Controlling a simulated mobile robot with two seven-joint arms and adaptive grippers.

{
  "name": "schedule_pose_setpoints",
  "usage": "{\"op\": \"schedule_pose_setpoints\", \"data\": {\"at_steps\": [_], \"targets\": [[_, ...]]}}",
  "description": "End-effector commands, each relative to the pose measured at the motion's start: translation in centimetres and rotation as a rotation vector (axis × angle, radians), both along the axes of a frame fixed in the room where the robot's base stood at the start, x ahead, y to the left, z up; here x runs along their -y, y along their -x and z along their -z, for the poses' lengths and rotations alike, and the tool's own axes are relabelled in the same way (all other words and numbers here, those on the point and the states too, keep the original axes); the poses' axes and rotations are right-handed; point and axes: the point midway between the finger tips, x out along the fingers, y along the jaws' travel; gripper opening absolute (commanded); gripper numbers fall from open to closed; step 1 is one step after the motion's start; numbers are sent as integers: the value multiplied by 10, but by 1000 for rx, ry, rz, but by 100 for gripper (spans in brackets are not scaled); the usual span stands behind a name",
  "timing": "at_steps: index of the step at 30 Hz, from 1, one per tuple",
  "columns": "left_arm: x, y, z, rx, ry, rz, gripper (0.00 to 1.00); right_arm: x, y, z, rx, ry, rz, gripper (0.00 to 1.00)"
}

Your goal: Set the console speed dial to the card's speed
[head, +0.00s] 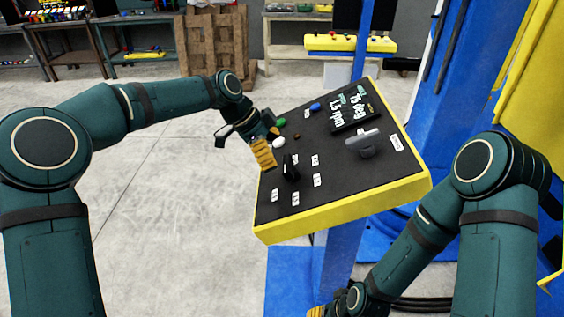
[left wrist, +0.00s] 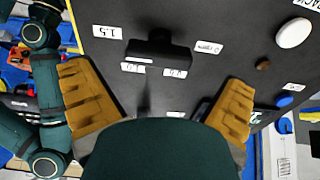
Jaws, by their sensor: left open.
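The console (head: 342,205) has a black sloping top and yellow sides. Its card (head: 350,108) reads 75 deg and 1.5 rpm. The black speed dial (head: 290,168) stands among small white labels on the near left part of the panel. In the left wrist view the dial (left wrist: 157,47) lies ahead of the fingers, with a 1.5 label (left wrist: 100,32) to its left. I cannot tell which label it points to. My left gripper (head: 263,152) is open and empty at the panel's left edge; its fingers (left wrist: 160,100) are wide apart. My right gripper (head: 318,311) is mostly cut off at the bottom edge.
A grey handle (head: 364,145) stands on the right of the panel. White (head: 278,143), green (head: 281,122) and blue (head: 315,106) buttons lie along its far left side. A blue machine frame (head: 470,95) rises behind, at the right. The floor on the left is clear.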

Motion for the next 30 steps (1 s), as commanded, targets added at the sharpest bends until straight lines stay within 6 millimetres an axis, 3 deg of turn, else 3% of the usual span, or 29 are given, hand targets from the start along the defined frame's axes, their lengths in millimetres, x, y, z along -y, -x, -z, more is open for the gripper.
{"op": "schedule_pose_setpoints", "data": {"at_steps": [6, 12, 30], "targets": [[-25, 0, -37, 1, 1, -3, 100, 0, 0, 0, 0, 0, 0, 47], [-37, 0, -57, 0, 1, 0, 100, 0, 0, 0, 0, 0, 0, 47], [-41, 0, -61, -2, 0, 0, 100, 0, 0, 0, 0, 0, 0, 47]]}}
